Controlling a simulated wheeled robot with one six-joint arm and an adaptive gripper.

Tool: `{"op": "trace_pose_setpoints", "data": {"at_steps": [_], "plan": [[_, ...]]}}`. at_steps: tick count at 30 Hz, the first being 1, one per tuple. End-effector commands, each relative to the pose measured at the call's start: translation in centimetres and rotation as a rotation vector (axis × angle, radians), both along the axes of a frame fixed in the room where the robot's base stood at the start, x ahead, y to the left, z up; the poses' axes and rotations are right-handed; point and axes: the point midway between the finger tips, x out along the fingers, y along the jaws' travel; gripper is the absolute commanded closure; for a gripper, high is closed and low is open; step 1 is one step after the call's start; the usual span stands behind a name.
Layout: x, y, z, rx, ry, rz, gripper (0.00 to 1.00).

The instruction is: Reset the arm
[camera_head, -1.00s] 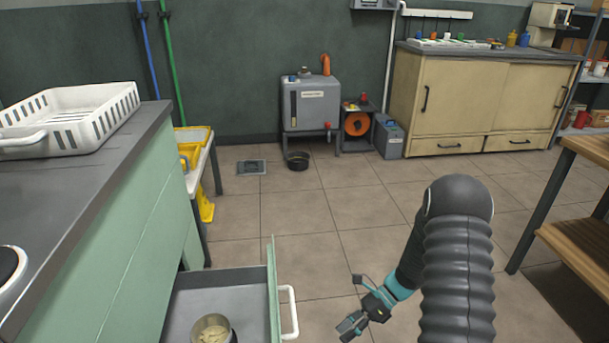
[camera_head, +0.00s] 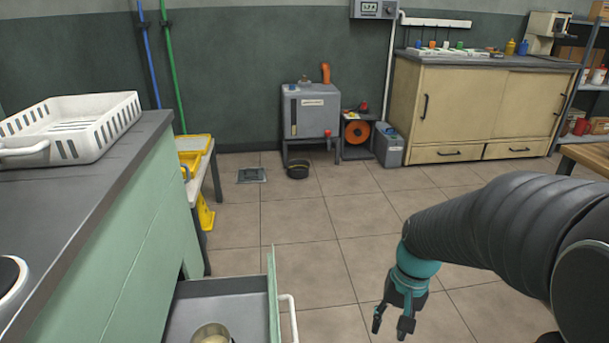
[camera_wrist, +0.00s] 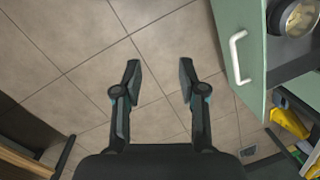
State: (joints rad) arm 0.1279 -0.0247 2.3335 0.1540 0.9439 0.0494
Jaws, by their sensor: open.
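My gripper (camera_head: 391,322) hangs over the tiled floor at the lower right of the head view, its fingers pointing down. In the wrist view my gripper (camera_wrist: 158,75) is open, with only floor tiles between its two fingers. My arm reaches in from the right edge of the head view. The gripper is to the right of the open drawer (camera_head: 274,300) and apart from it.
A white basket (camera_head: 105,130) sits on the grey counter (camera_head: 95,185). A wooden table (camera_head: 588,154) is at right. The middle floor is clear.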

Motion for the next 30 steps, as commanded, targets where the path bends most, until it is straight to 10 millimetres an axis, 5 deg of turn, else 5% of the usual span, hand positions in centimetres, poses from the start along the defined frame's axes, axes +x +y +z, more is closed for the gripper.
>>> {"op": "trace_pose_setpoints", "data": {"at_steps": [21, 30], "plan": [[-7.6, 0.7, 12.3, -0.187, -0.514, 0.223, 0.59], [-8.4, 1.3, 14.3, -0.191, -0.597, 0.238, 0.59]]}}
